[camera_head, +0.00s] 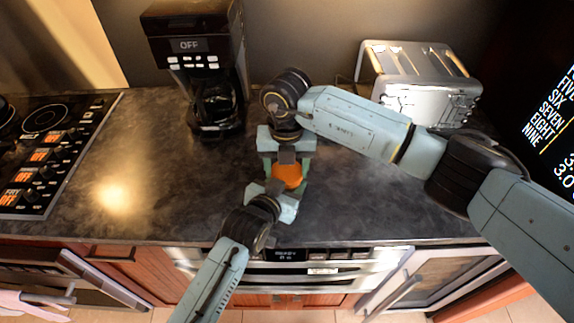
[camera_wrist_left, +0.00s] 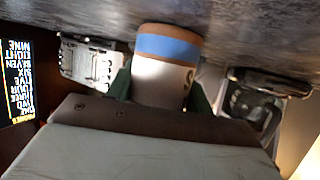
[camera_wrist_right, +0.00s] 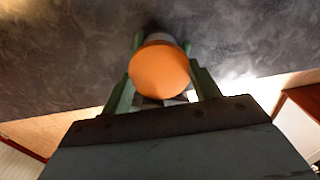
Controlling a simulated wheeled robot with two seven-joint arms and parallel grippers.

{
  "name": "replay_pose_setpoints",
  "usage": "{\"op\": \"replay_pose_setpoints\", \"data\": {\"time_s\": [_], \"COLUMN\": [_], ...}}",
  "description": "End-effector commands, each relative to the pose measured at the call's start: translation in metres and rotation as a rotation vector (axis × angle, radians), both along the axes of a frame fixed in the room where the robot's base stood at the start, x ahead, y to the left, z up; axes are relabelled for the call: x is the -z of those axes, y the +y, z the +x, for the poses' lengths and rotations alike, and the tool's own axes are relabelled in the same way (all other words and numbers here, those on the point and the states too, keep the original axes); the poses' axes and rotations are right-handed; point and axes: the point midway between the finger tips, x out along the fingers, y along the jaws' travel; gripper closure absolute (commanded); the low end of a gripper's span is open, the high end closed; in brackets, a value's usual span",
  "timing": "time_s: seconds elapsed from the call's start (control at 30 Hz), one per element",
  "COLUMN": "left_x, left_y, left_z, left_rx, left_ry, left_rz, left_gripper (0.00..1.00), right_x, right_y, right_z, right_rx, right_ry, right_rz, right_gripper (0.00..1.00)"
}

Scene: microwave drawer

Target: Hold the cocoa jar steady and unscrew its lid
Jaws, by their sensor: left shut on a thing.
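The cocoa jar stands on the dark counter. In the head view its round orange lid (camera_head: 287,177) shows, with the body hidden below. In the left wrist view its white body (camera_wrist_left: 160,82) has a blue band and a tan end against the counter. My left gripper (camera_head: 283,187) is shut on the jar body from the front side. My right gripper (camera_head: 287,161) comes from the back side, its fingers spread on either side of the lid. In the right wrist view the lid (camera_wrist_right: 159,72) lies between those green fingers; contact is hard to tell.
A coffee maker (camera_head: 200,60) stands at the back left and a silver toaster (camera_head: 418,84) at the back right. A cooktop (camera_head: 45,150) is at the left. The counter left of the jar is clear.

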Motion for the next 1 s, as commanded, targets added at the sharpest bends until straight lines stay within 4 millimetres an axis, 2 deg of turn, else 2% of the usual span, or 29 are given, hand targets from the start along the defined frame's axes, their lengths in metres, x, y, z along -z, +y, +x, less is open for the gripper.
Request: {"op": "replay_pose_setpoints", "data": {"time_s": [0.03,0.13,0.27,0.5,0.8,0.83,0.97,1.0], "left_x": [0.0007,0.0007,0.0006,0.0006,0.0006,0.0006,0.0006,0.0005], "left_y": [0.0011,0.0012,0.0014,0.0016,0.002,0.002,0.0018,0.0017], "left_z": [0.0002,0.0002,0.0004,0.0004,0.0005,0.0005,0.0004,0.0004], "left_rx": [-0.002,-0.002,-0.002,-0.003,-0.003,-0.003,-0.003,-0.003], "left_ry": [0.001,0.001,0.002,0.002,0.001,0.001,0.001,0.001], "left_rz": [0.002,0.002,0.001,0.001,0.001,0.001,0.001,0.001], "left_gripper": [1.0,1.0,1.0,1.0,1.0,1.0,1.0,1.0], "right_x": [0.0001,0.0001,-0.0002,-0.0002,0.0002,0.0002,0.0001,0.0], "right_y": [-0.0011,-0.0013,-0.0019,-0.0028,-0.0032,-0.0032,-0.0027,-0.0024], "right_z": [0.0003,0.0004,0.0008,0.0013,0.0014,0.0014,0.0012,0.0011], "right_rx": [0.001,0.002,-0.04,-0.273,-0.292,-0.292,-0.292,-0.292], "right_ry": [0.001,0.001,0.0,0.0,0.001,0.001,0.001,0.001], "right_rz": [-0.002,-0.003,-0.005,-0.006,-0.007,-0.007,-0.005,-0.005], "right_gripper": [0.54,0.67,0.67,0.67,0.67,0.36,0.19,0.18]}}
